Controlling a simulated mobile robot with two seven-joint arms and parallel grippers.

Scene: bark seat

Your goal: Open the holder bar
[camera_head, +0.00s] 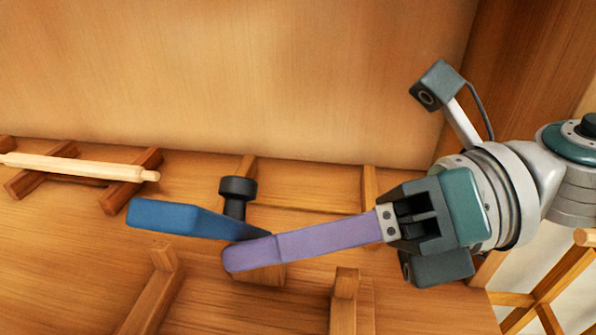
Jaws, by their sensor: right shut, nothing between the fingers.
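A blue lever-like bar (172,217) sticks out to the left beside a black knob on a short post (237,188), low in front of the wooden wall. I take it to be the holder bar, though I cannot be sure. My right gripper (240,257) comes in from the right. Its long purple fingers lie together as one bar and hold nothing. Their tip overlaps the right end of the blue bar and hides it; I cannot tell whether they touch. My left gripper is not in view.
A pale rolling-pin-like rod (78,167) rests on dark wooden brackets at the left. Wooden posts (345,290) stand in the foreground and a wooden frame (550,287) stands at the lower right. The large wooden panel (230,75) behind is bare.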

